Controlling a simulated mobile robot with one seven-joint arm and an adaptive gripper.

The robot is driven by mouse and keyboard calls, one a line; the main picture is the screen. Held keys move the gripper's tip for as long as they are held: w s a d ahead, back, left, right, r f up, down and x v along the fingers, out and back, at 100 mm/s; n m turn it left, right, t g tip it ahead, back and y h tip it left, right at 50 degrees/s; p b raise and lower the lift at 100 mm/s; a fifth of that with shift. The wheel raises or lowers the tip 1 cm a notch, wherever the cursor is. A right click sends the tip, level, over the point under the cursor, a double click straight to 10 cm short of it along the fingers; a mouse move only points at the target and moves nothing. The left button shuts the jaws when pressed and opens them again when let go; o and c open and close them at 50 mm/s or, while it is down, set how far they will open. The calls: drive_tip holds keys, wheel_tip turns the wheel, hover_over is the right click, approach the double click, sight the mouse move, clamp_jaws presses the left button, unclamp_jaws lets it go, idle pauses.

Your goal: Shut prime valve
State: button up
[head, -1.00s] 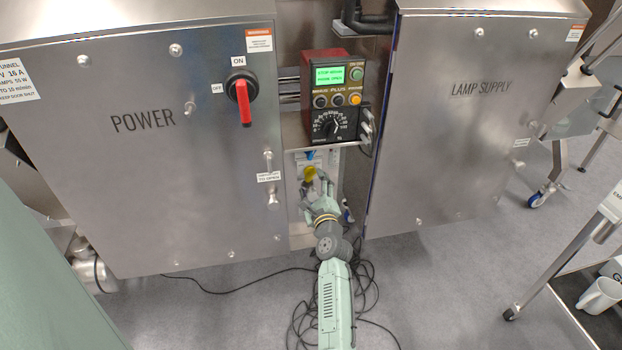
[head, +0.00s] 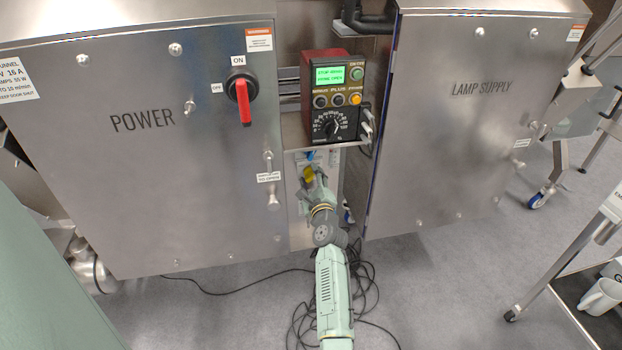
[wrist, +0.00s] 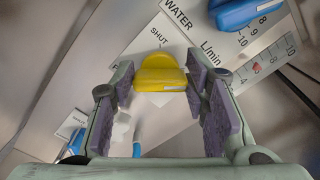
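A yellow valve handle (wrist: 160,76) stands on the light panel between the two cabinets, beside a "SHUT" label. It is small in the head view (head: 309,173). A blue handle (wrist: 234,14) is at the top right of the wrist view, near "WATER" and "L/min" markings. No prime label is readable on the panel. My gripper (wrist: 162,84) is open, with its purple-padded fingers either side of the yellow handle; in the head view (head: 314,178) it partly hides the panel. I cannot tell whether a pad touches the handle.
A red and black control box (head: 334,97) with a green screen reading "PRIME OPEN" stands above the panel. The POWER cabinet (head: 150,180) and LAMP SUPPLY cabinet (head: 470,150) flank the narrow gap. Loose black cables (head: 365,290) lie on the floor.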

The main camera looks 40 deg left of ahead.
drive_tip(key=c, duration=0.5)
drive_tip(key=shift+n, duration=0.3)
drive_tip(key=n, duration=0.1)
drive_tip(key=n+b, duration=0.1)
drive_tip(key=n, duration=0.1)
drive_tip(key=shift+f+b, duration=0.25)
drive_tip(key=shift+b, duration=0.05)
drive_tip(key=n+b, duration=0.1)
drive_tip(key=n, duration=0.3)
drive_tip(key=shift+s+f+b, duration=0.1)
drive_tip(key=shift+b, duration=0.25)
drive_tip(key=n+b, duration=0.3)
drive_tip(key=n, duration=0.2)
drive_tip(key=shift+f, duration=0.2)
drive_tip(key=n+b, duration=0.3)
drive_tip(key=n, duration=0.2)
drive_tip(key=shift+n, duration=0.4)
